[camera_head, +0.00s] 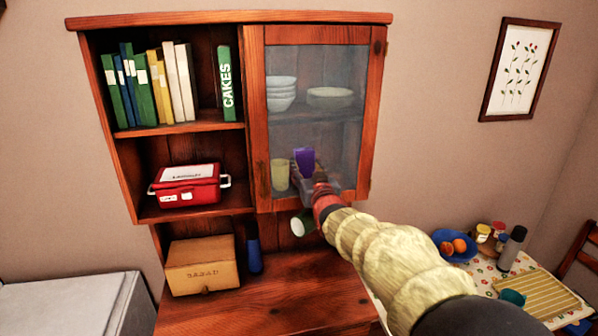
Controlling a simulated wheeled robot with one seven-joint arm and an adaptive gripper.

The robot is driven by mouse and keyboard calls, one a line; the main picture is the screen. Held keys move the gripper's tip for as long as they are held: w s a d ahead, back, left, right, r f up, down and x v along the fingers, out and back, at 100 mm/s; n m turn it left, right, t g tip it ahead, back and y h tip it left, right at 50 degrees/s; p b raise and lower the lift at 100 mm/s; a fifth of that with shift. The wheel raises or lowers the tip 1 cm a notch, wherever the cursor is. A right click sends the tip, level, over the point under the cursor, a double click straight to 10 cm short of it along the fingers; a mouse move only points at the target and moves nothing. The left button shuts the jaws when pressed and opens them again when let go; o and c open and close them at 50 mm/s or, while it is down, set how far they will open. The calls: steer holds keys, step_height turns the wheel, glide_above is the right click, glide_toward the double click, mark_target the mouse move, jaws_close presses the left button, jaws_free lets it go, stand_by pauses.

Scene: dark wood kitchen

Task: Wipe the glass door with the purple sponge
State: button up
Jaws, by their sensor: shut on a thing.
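The glass door (345,130) is a wood-framed pane on the right half of the hutch, and it looks shut. My gripper (306,176) is in front of its lower part, at the end of my arm reaching in from the lower right. It is shut on the purple sponge (304,159), which sticks up above the fingers against the lower middle of the pane. I cannot tell whether the sponge touches the glass. The fingers are small and partly hidden by the wrist.
Behind the glass are white bowls (281,88) and a yellowish cup (280,175). Left shelves hold books (150,85) and a red box (186,187). A laid table (485,285) is at right.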

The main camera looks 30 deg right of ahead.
steer(key=shift+s+d+f+p, duration=0.1)
steer(key=shift+s+d+p, duration=0.25)
steer(key=shift+d, duration=0.9)
steer(key=shift+s+d+r+p, duration=0.1)
steer(key=shift+s+d+p, duration=0.25)
steer(key=shift+d, duration=0.95)
steer(key=shift+s+d+f+p, duration=0.1)
steer(key=shift+s+d+p, duration=0.25)
steer(key=shift+d, duration=0.9)
steer(key=shift+s, duration=0.1)
steer(key=shift+v, duration=2.95)
steer(key=shift+s+a, duration=0.1)
steer(key=v, duration=0.2)
steer(key=shift+s+a, duration=0.1)
steer(key=shift+s, duration=0.25)
